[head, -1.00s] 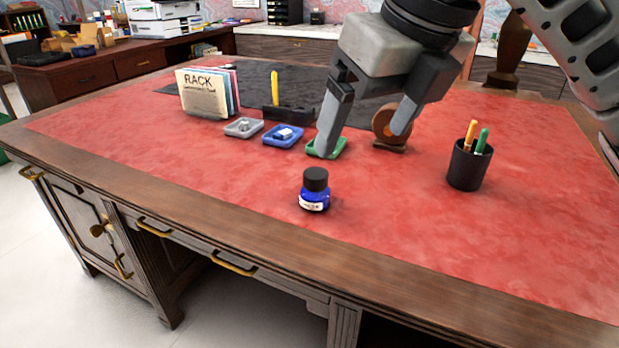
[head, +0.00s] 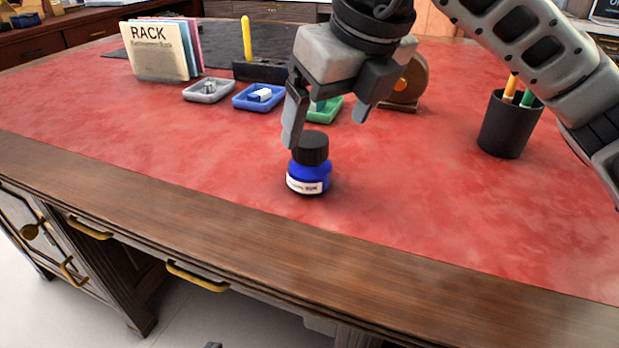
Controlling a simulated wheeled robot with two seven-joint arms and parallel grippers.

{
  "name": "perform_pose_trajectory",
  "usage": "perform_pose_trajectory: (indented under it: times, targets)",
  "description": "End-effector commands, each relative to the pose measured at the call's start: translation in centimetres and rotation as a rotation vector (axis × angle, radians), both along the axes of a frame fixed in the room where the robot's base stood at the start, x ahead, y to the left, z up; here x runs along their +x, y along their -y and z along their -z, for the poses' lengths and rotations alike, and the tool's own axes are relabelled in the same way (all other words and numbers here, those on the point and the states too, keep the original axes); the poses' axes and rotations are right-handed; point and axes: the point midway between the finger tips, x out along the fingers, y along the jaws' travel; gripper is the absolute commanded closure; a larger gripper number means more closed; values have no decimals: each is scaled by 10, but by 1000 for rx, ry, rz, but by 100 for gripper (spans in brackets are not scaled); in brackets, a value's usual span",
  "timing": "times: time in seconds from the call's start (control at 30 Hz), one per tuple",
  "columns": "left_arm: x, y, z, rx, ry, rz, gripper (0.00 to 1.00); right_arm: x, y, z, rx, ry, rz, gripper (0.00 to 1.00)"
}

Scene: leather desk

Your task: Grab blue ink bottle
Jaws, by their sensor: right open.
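The blue ink bottle (head: 309,178) stands upright on the red leather desk top, near its front edge. It has a black cap and a white label. My right gripper (head: 327,128) is open and empty, above and just behind the bottle in the head view. Its left finger overlaps the view close to the cap's left side; I cannot tell whether they touch. Its other finger is to the right of the cap and higher. My left gripper is not in view.
A black pen cup (head: 508,127) stands at the right. Behind the bottle are a green tray (head: 328,109), a blue tray (head: 259,99), a grey tray (head: 208,91) and a rack of folders (head: 158,52). A round brown object (head: 407,82) stands behind the gripper. The leather left of the bottle is clear.

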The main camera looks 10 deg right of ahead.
Motion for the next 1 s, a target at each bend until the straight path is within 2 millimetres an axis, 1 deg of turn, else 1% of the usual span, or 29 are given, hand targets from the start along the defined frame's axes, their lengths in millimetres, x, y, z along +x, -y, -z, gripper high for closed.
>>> perform_pose_trajectory:
  times: [0.03,0.1,0.2,0.47,0.67,0.8,0.9,1.0]
  targets:
    - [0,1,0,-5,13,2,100,4,-2,14,-1,-4,1,16]
    - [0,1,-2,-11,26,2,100,8,-4,25,-1,-3,0,16]
    - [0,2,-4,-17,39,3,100,13,-6,37,-1,-2,-1,16]
    - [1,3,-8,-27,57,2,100,19,-8,50,-1,-1,0,16]
    - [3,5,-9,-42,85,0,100,29,-14,77,-1,-2,-1,16]
    - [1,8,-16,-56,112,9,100,35,-16,91,-1,-2,0,16]
    - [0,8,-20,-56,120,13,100,36,-17,92,0,0,-1,16]
    - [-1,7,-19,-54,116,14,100,36,-17,91,0,1,-1,16]
